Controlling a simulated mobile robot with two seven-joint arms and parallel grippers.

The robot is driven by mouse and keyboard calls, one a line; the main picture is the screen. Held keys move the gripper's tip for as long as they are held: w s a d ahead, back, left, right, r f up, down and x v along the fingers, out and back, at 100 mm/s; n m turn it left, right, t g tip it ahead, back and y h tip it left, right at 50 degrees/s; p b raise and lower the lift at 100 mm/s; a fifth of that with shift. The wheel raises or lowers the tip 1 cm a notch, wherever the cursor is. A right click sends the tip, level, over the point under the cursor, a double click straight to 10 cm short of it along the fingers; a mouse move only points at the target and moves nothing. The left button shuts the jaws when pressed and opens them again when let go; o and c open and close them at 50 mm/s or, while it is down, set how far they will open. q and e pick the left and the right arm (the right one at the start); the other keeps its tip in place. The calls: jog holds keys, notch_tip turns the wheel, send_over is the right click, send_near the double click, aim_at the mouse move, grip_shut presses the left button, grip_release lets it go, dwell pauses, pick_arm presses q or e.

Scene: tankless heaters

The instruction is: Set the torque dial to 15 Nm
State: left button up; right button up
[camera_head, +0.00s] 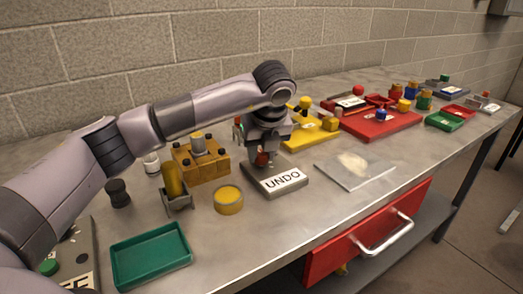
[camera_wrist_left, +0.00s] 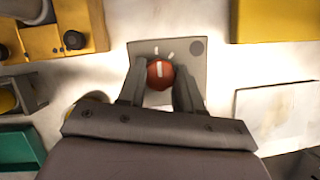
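A red round knob with a white line (camera_wrist_left: 160,73) sits on a grey plate (camera_wrist_left: 195,70) with short white marks and a dark disc. It looks like the dial; no numbers are readable. My left gripper (camera_wrist_left: 160,82) points down over the plate, with one finger on each side of the knob. It also shows in the head view (camera_head: 264,163), where it partly hides the knob. I cannot tell whether the fingers touch the knob. My right gripper is out of view.
A yellow round tin (camera_head: 228,200), a wooden block unit (camera_head: 203,167) and a green tray (camera_head: 150,258) stand to the left. A pale flat plate (camera_head: 355,170) lies to the right, with red trays (camera_head: 380,125) beyond. A red drawer (camera_head: 370,235) is below the bench edge.

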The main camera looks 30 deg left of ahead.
pick_arm(q)
jog(key=shift+m, duration=0.3)
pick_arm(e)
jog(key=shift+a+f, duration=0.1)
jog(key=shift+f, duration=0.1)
pick_arm(q)
jog(key=shift+a+f+m+t+h+b, duration=0.1)
jog(key=shift+m+t+h+b, duration=0.3)
jog(key=shift+m+b, duration=0.65)
jog(key=m+h, duration=0.1)
jog(key=m, duration=0.2)
jog(key=shift+b, duration=0.35)
jog(key=m+h, duration=0.1)
jog(key=m, duration=0.1)
jog(key=shift+s+a+m, duration=0.1)
jog(key=shift+a+m, duration=0.05)
jog(key=shift+m, duration=0.2)
jog(key=m+h, duration=0.1)
jog(key=m, duration=0.1)
jog(key=shift+m, duration=0.4)
jog(key=m, duration=0.1)
jog(key=m+h+p, duration=0.1)
jog(key=m, duration=0.2)
jog(key=shift+a+r+h, duration=0.1)
jog(key=shift+r+h, duration=0.15)
jog(key=shift+h, duration=0.15)
jog(key=shift+m+g+h+p, duration=0.4)
jog(key=shift+m+p, duration=0.35)
jog(key=shift+m, duration=0.55)
jog(key=shift+f, duration=0.1)
